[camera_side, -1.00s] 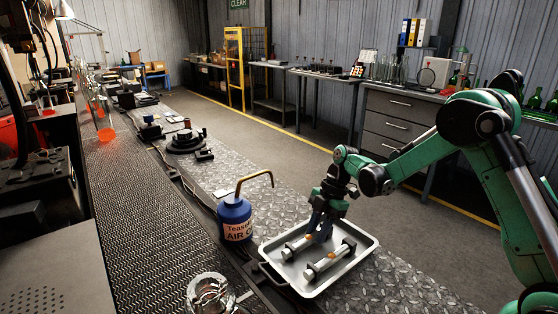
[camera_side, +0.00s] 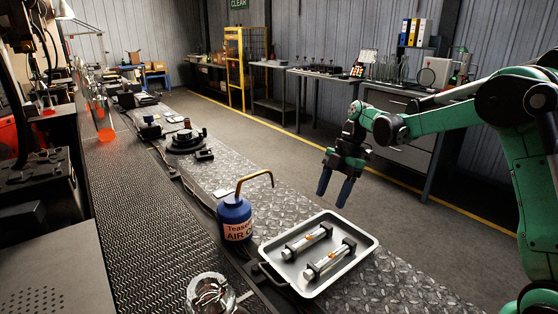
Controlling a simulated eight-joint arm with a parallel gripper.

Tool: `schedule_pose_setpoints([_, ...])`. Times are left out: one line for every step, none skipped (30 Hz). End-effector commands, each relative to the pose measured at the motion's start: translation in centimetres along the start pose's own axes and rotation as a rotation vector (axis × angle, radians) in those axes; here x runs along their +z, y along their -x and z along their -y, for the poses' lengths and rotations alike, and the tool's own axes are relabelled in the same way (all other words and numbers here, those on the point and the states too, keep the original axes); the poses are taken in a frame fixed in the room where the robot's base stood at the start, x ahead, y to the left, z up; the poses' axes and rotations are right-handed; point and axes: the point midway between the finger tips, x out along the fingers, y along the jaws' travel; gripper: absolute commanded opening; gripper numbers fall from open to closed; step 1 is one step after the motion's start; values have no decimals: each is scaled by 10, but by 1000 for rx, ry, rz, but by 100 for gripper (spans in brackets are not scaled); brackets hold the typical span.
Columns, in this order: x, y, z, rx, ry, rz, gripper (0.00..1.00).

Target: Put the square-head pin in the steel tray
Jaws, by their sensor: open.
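The steel tray (camera_side: 362,236) sits on the diamond-plate bench at the front centre. Two metal pins with dark ends lie side by side in it: one nearer the back left (camera_side: 304,245) and one nearer the front right (camera_side: 329,261). Each has a small orange mark. I cannot tell for sure which is the square-head pin. My gripper (camera_side: 335,190) is open and empty, above and behind the tray's far right corner, apart from both pins. Its two blue fingers point down.
A blue air can (camera_side: 235,220) with a brass spout stands left of the tray. A glass jar (camera_side: 211,295) is at the front. A dark round fixture (camera_side: 186,142) sits farther back on the bench. The tread plate right of the tray is clear.

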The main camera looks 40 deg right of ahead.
Motion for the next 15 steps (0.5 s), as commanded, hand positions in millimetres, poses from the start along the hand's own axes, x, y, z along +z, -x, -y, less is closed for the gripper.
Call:
schedule_pose_setpoints([0, 9, 0, 0, -2, 0, 57])
schedule_pose_setpoints([0, 13, 0, 0, -1, 0, 57])
schedule_pose_setpoints([0, 18, 0, 0, -1, 0, 57])
schedule_pose_setpoints([0, 21, 0, 0, -1, 0, 57])
schedule_pose_setpoints([0, 24, 0, 0, -1, 0, 57])
schedule_pose_setpoints([0, 27, 0, 0, -1, 0, 57])
schedule_pose_setpoints([0, 28, 0, 1, -3, 1, 57])
schedule_pose_setpoints([-1, 30, 1, 3, -10, 4, 57])
schedule_pose_setpoints([-4, 32, 2, 7, -29, 12, 57])
schedule_pose_setpoints([-7, 33, 3, 13, -51, 20, 57])
schedule_pose_setpoints([-11, 34, 4, 22, -81, 33, 57])
schedule_pose_setpoints([-17, 36, 7, 40, -134, 51, 57])
schedule_pose_setpoints([-23, 37, 10, 58, -184, 68, 57])
schedule_pose_setpoints([-29, 38, 14, 80, -241, 86, 57])
schedule_pose_setpoints([-38, 39, 19, 117, -326, 108, 57])
